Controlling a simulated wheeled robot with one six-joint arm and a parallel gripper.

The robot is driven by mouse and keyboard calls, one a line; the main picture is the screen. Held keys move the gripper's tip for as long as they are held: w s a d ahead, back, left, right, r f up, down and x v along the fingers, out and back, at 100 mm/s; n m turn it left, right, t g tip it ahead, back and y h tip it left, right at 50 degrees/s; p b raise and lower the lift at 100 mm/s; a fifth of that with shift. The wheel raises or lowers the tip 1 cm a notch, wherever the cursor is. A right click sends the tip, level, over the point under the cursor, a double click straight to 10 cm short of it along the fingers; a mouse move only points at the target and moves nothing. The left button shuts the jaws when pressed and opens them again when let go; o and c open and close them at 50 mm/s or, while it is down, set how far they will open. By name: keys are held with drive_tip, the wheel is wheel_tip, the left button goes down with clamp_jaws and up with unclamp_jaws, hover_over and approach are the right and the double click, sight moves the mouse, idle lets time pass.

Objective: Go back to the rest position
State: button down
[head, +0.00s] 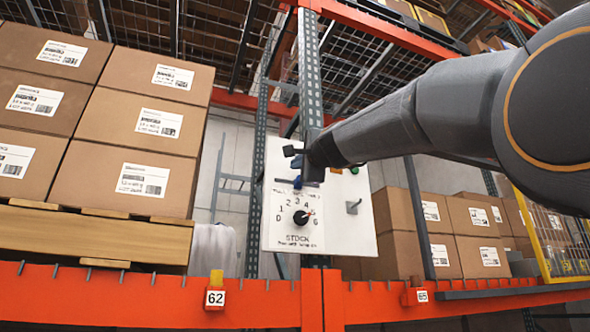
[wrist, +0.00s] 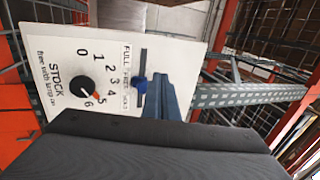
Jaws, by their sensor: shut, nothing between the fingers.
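A white control panel (head: 345,235) hangs on a rack upright, with a black dial (head: 301,217) marked STOCK. In the wrist view the dial (wrist: 82,88) has its orange pointer mark near 5. My gripper (head: 297,163) is shut and empty in front of the panel's upper part, above the dial. My gripper and arm hide some of the panel's top.
A green button (head: 355,170) and a small lever (head: 353,206) sit on the panel's right side. Stacked cartons (head: 140,130) stand on a pallet at left, more cartons (head: 455,215) at right. An orange rack beam (head: 130,297) crosses below the panel.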

drive_tip(key=shift+s+d, duration=0.15)
drive_tip(key=shift+s, duration=0.35)
drive_tip(key=w+d+f+n+g+h, duration=0.1)
drive_tip(key=w+f+n+g, duration=0.15)
drive_tip(key=f, duration=1.15)
drive_tip(key=w+d+f+n+g+h, duration=0.1)
drive_tip(key=w+f+n+g, duration=0.2)
drive_tip(key=f, duration=1.2)
wheel_tip(320, 180, down, 22)
drive_tip(key=s+d+n+g+h, duration=0.1)
drive_tip(key=s+d+n+g, duration=0.1)
drive_tip(key=s+g, duration=0.15)
drive_tip(key=s+d+f+n+g+h, duration=0.1)
drive_tip(key=s+d+f+n+g, duration=0.1)
drive_tip(key=s+f, duration=0.8)
drive_tip(key=s+d+f+n+g+h, duration=0.1)
drive_tip(key=s+d+f+n+g, duration=0.2)
drive_tip(key=s+f, duration=0.7)
drive_tip(key=s+d+f+n+g, duration=0.2)
drive_tip(key=s+f+g, duration=0.3)
drive_tip(key=s+f, duration=0.5)
wheel_tip(320, 180, down, 5)
drive_tip(key=shift+s+d+f+h, duration=0.2)
drive_tip(key=shift+s+d+h, duration=0.2)
drive_tip(key=shift+d, duration=0.2)
